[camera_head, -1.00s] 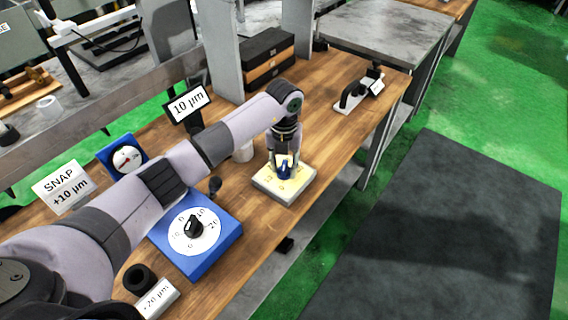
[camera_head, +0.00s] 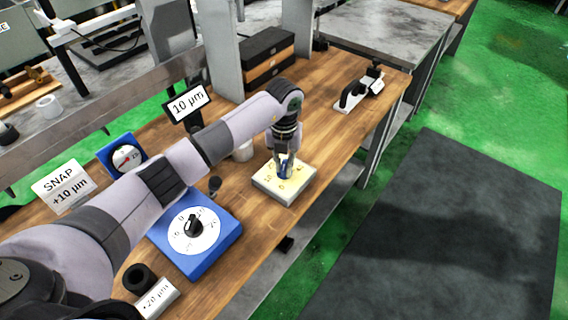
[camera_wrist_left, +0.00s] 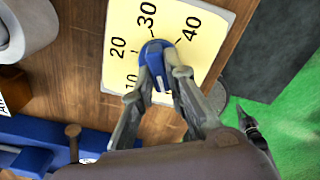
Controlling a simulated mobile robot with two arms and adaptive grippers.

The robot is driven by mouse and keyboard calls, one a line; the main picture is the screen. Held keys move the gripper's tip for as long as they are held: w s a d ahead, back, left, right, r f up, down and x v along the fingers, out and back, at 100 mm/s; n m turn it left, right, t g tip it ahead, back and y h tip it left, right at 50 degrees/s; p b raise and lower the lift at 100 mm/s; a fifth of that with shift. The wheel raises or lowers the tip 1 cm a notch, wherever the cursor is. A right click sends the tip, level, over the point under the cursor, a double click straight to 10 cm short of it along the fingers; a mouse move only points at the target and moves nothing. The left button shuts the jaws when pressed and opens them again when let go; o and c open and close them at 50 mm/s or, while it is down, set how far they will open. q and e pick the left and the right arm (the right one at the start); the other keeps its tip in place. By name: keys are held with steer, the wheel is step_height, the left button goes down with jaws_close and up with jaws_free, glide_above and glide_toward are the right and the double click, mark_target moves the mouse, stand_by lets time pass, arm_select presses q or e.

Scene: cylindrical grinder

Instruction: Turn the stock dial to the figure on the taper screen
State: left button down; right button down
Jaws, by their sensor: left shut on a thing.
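A cream dial plate (camera_head: 270,188) with a blue knob (camera_head: 285,172) sits near the bench's front edge. The wrist view shows the plate (camera_wrist_left: 206,60) with figures 10, 20, 30 and 40 around the knob (camera_wrist_left: 155,48). My left gripper (camera_head: 286,161) points down and is shut on the blue knob, with a finger on either side in the wrist view (camera_wrist_left: 165,76). Where the knob points is not clear, as the fingers cover part of it. A black screen (camera_head: 188,103) behind my left arm reads 10 µm. My right gripper is not in view.
A blue box (camera_head: 213,251) with a white dial and black knob stands nearer me. A SNAP +10 µm card (camera_head: 61,187), a gauge (camera_head: 124,157) and a small 20 µm sign (camera_head: 157,297) stand around it. Bench right of the plate is clear up to a black-handled tool (camera_head: 353,94).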

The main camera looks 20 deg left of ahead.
arm_select(q)
steer(key=m+b, duration=0.1)
steer(key=m, duration=0.1)
steer(key=m+b, duration=0.1)
steer(key=b, duration=0.1)
steer(key=shift+a+f+m, duration=0.15)
steer(key=shift+a+m, duration=0.05)
steer(key=shift+m, duration=0.2)
steer(key=m+b, duration=0.2)
steer(key=shift+m, duration=0.3)
steer(key=m+b, duration=0.3)
steer(key=shift+w+a+m, duration=0.1)
steer(key=shift+m, duration=0.3)
steer(key=shift+m+b, duration=0.35)
steer(key=shift+m, duration=0.25)
steer(key=shift+r, duration=0.2)
steer(key=c, duration=1.6)
jaws_free()
steer(key=shift+r, duration=0.1)
